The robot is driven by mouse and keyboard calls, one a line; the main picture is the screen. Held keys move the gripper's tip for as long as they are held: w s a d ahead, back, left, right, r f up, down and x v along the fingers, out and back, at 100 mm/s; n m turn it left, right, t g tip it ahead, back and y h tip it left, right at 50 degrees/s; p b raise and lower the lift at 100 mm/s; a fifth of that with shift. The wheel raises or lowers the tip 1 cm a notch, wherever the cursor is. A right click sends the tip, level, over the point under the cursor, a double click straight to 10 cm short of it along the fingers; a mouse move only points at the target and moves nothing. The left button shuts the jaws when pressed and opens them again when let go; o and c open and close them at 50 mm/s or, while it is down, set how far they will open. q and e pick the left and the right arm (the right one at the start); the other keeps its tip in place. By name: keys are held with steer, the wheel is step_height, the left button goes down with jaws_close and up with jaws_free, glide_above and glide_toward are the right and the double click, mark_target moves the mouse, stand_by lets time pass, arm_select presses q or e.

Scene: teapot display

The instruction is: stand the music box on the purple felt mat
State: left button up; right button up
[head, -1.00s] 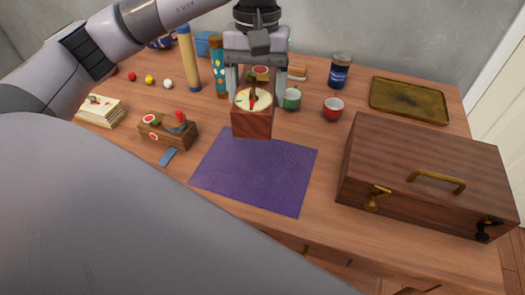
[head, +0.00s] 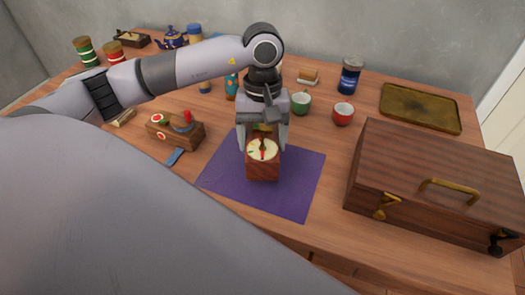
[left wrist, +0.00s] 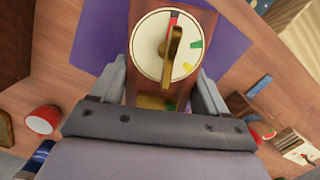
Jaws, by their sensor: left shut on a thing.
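The music box (head: 263,172) is a reddish-brown wooden box with a cream dial and a gold key on its upward face. My left gripper (head: 262,143) is shut on it, one finger on each side. In the head view the box is over the middle of the purple felt mat (head: 305,185), dial up. I cannot tell whether its underside touches the mat. In the left wrist view the music box (left wrist: 148,15) lies between the fingers of the left gripper (left wrist: 160,88), with the purple felt mat (left wrist: 95,40) behind it. My right gripper is not in view.
A large wooden case (head: 430,170) stands right of the mat. A wooden block with a red-topped piece (head: 175,130) and a small blue piece (head: 175,156) are to its left. Green (head: 301,103) and red (head: 343,114) cups stand behind. The mat's front part is clear.

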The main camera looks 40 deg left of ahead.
arm_select(q)
steer(key=shift+f, duration=2.2)
steer(key=o, duration=0.9)
steer(key=shift+f+b, duration=0.2)
steer(key=shift+b, duration=0.1)
steer(key=o, duration=0.4)
steer(key=shift+r, duration=0.15)
steer(key=r, duration=0.8)
steer(key=w+r, duration=0.1)
steer(key=r, duration=0.3)
steer(key=shift+w+a, duration=0.1)
steer(key=shift+a, duration=0.3)
